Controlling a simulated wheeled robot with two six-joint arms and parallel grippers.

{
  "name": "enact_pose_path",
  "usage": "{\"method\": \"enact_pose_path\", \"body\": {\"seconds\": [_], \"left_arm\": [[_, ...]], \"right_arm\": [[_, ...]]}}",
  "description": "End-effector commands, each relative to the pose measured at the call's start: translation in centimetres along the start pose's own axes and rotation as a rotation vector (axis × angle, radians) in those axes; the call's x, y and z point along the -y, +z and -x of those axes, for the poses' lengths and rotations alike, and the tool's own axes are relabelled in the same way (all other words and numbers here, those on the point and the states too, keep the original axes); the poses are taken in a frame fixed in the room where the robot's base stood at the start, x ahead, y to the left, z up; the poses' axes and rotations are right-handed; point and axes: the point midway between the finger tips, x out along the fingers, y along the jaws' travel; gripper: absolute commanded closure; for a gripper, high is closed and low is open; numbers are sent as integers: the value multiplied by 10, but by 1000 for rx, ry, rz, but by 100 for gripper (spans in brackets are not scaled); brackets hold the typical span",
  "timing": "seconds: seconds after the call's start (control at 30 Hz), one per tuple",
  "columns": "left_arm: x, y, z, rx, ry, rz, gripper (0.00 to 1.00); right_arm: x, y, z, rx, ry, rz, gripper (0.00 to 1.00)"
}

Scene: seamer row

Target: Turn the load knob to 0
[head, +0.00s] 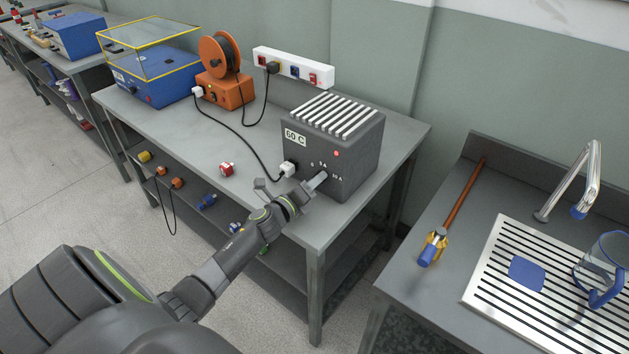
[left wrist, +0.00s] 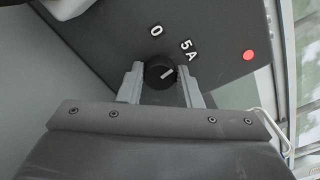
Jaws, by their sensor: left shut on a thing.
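The load knob (left wrist: 160,73) is a round black knob with a pale pointer line, on the front of the dark grey load box (head: 350,155). In the left wrist view its line points up and right, roughly toward the "5 A" mark (left wrist: 188,50) and away from the "0" mark (left wrist: 156,30). My left gripper (left wrist: 161,82) is shut on the knob, one finger on each side. In the head view my left gripper (head: 317,182) reaches the box's lower front and hides the knob. My right gripper is not in view.
A white plug (head: 288,169) sits in the box front just left of my gripper. A black cable runs from it to the orange reel unit (head: 228,90). A red-and-white object (head: 227,169) lies on the bench. A sink counter (head: 420,275) stands at right.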

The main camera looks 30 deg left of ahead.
Motion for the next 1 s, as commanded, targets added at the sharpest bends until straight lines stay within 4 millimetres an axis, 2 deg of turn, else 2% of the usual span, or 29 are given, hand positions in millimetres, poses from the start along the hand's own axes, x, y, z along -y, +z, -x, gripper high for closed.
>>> {"method": "enact_pose_path", "body": {"seconds": [0.6, 1.0], "left_arm": [[0, 1, 0, 1, 2, 579, 91], [-1, 0, 0, 1, 1, 842, 91]], "right_arm": [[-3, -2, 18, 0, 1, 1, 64], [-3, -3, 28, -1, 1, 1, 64]]}}
